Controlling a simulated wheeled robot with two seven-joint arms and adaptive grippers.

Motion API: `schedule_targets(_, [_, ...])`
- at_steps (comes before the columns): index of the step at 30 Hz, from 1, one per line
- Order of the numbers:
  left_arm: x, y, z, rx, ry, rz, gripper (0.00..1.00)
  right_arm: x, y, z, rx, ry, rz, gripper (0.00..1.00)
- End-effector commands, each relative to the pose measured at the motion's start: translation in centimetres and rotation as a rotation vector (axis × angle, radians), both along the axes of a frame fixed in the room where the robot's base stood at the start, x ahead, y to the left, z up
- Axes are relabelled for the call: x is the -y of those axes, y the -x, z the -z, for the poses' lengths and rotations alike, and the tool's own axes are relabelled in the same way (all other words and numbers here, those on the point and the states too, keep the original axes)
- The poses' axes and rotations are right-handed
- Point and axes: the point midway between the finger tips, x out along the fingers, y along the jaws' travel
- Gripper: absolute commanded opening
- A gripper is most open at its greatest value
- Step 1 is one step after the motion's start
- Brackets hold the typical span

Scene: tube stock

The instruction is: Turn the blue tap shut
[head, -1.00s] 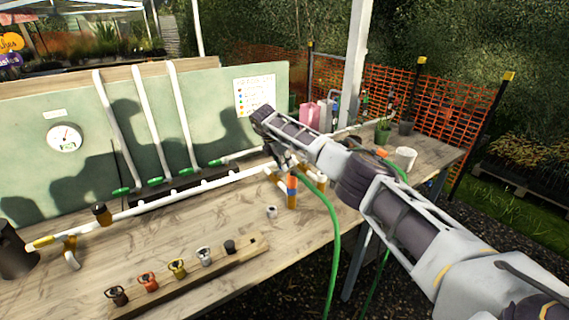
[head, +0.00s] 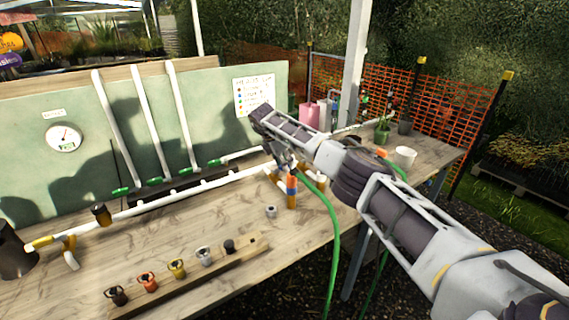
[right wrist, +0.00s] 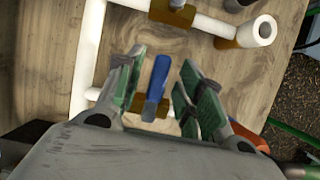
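The blue tap handle (right wrist: 157,84) shows in the right wrist view as a flat blue lever on a brass-coloured body (right wrist: 150,108) on the white pipework. My right gripper (right wrist: 163,88) is open, with its green-padded fingers on either side of the blue handle. A gap shows between the handle and the finger pads on both sides. In the head view my right gripper (head: 283,163) is over the right end of the white pipe, and its fingertips are hard to make out there. My left gripper is not in view.
A green board with a dial gauge (head: 64,138) stands behind the wooden table (head: 190,235). Several coloured fittings stand on a wooden strip (head: 215,262) in front. A green hose (head: 336,240) hangs over the table edge. A white cup (head: 405,157) stands farther right.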

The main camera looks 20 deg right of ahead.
Motion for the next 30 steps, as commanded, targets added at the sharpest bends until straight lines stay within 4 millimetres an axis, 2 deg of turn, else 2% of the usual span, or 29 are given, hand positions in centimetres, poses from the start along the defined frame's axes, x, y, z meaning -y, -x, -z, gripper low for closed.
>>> schedule_targets(8, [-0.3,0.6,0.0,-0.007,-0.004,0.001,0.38,-0.1,0.0,0.0,-0.002,-0.001,-0.001,0.38])
schedule_targets(14, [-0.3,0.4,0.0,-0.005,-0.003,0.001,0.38,-0.5,0.0,-1.0,0.000,-0.001,-0.003,0.38])
schedule_targets(20, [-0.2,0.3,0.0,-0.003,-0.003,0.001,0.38,-1.3,0.1,-3.1,0.001,0.001,-0.003,0.38])
schedule_targets(30, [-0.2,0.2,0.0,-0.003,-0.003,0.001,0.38,-3.3,0.4,-7.8,0.001,0.000,-0.002,0.38])
